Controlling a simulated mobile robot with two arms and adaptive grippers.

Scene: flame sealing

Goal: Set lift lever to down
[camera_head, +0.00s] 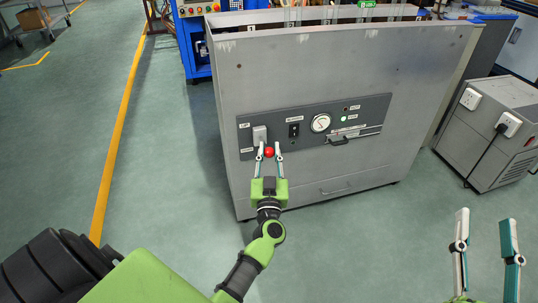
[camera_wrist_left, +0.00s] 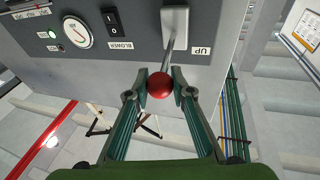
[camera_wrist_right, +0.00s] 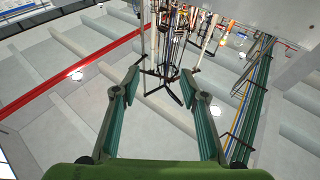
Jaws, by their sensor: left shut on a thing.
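The lift lever's pale base plate (camera_head: 260,135) is on the left end of the dark control panel on the grey machine. Its red ball knob (camera_head: 269,152) stands out at the lower end. In the left wrist view the knob (camera_wrist_left: 160,85) sits on a metal rod that runs to the base plate (camera_wrist_left: 175,20), beside a label reading UP (camera_wrist_left: 202,50). My left gripper (camera_head: 269,154) is shut on the red knob, one finger on each side. My right gripper (camera_head: 487,235) is open and empty at the lower right, away from the machine; it also shows in the right wrist view (camera_wrist_right: 160,85).
A black blower switch (camera_head: 294,130), a round gauge (camera_head: 321,123) and a dark handle (camera_head: 338,141) are right of the lever. A grey box with sockets (camera_head: 492,133) stands at the right. The green floor (camera_head: 160,150) left of the machine is clear.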

